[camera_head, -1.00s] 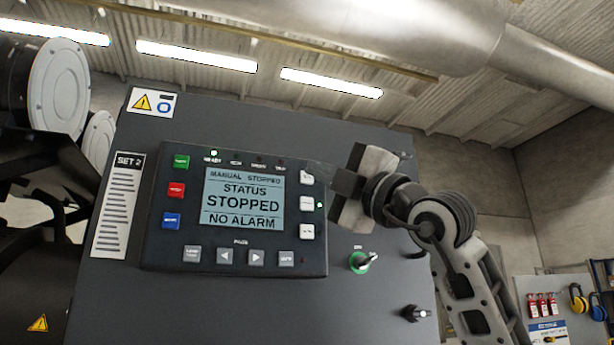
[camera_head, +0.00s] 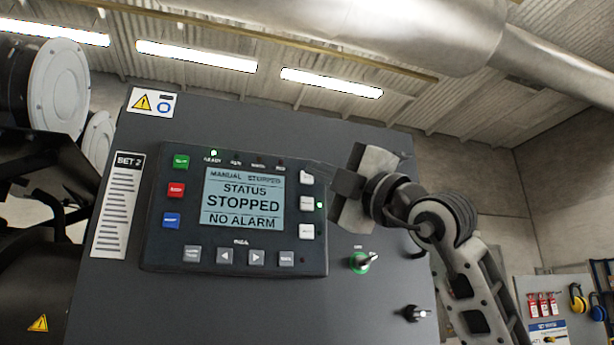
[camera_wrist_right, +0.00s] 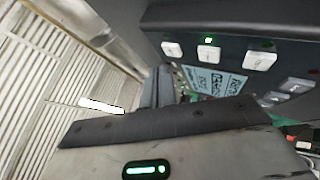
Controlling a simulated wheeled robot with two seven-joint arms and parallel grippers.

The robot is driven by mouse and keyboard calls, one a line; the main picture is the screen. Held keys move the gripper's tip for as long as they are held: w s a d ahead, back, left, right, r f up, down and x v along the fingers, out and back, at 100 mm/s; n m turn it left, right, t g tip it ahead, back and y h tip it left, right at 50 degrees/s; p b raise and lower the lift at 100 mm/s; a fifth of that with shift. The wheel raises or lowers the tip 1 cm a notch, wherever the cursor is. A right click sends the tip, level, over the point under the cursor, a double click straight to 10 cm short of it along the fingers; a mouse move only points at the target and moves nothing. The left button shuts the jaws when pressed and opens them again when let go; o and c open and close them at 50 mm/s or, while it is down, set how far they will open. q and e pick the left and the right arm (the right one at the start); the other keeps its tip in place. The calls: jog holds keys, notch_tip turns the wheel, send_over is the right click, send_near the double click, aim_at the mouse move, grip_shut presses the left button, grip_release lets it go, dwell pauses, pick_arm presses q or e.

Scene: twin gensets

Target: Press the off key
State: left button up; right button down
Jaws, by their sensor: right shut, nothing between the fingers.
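The control panel (camera_head: 150,225) of SET 2 has a lit screen (camera_head: 243,198) that reads MANUAL STOPPED, STATUS STOPPED, NO ALARM. Three white keys stand in a column right of the screen: top (camera_head: 307,178), middle (camera_head: 307,204) and bottom (camera_head: 306,231). Their labels are too small to read, so I cannot tell which is off. A green light glows beside the middle key. In the right wrist view the fingers (camera_wrist_right: 161,87) lie near the top key (camera_wrist_right: 172,50); contact is unclear.
Green (camera_head: 181,162), red (camera_head: 176,190) and blue (camera_head: 171,221) keys line the panel's left side; grey page keys (camera_head: 225,256) run below the screen. A green-ringed rotary switch (camera_head: 360,263) and a dark knob (camera_head: 415,313) sit on the cabinet below my right arm.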

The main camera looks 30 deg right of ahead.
jog(key=shift+w, duration=0.1)
jog(key=shift+w+d, duration=0.1)
jog(key=shift+w, duration=0.3)
dwell(0.3)
jog(key=shift+w, duration=0.3)
jog(key=shift+w+d, duration=0.1)
dwell(0.5)
jog(key=shift+s+a+b, duration=0.25)
jog(key=shift+s+b, duration=0.25)
jog(key=shift+s, duration=0.4)
